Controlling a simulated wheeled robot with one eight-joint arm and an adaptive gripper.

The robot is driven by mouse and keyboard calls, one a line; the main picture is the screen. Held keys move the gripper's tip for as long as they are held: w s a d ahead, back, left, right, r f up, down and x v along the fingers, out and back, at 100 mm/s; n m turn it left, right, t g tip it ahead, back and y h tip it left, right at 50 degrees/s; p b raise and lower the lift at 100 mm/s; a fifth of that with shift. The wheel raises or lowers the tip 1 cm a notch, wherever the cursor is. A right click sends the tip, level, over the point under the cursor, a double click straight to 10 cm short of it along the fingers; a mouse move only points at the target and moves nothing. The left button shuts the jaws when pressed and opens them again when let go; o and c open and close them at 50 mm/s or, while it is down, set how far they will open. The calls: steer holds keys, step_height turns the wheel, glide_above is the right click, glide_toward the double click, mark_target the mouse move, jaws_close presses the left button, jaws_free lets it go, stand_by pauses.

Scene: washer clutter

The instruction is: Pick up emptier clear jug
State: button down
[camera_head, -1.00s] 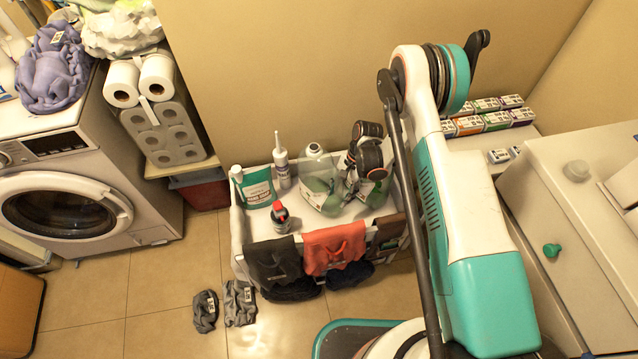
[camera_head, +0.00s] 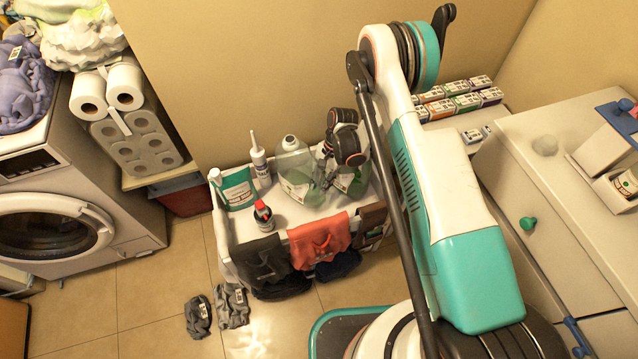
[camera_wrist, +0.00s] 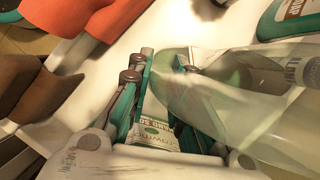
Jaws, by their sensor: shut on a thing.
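A clear jug (camera_head: 292,162) with a pale label stands on the white trolley top, left of my gripper. Green-labelled clear plastic (camera_head: 350,182), which looks like a second jug, shows below my gripper, partly hidden by it. My gripper (camera_head: 338,158) is low over the trolley among this clear plastic. In the wrist view, the two fingers (camera_wrist: 162,82) are shut on the clear jug (camera_wrist: 255,105), whose rounded body fills the right. A green-and-white label shows between the fingers. The exact contact and the liquid level are hard to make out.
On the trolley stand a teal-labelled bottle (camera_head: 234,187), a white nozzle bottle (camera_head: 261,166) and a red-capped bottle (camera_head: 266,217). An orange cloth (camera_head: 320,240) and a dark cloth (camera_head: 262,262) hang over its front. The wall is close behind; a cabinet (camera_head: 560,190) is at right.

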step_height(320, 180, up, 18)
steer(key=p, duration=0.5)
steer(key=shift+p, duration=0.3)
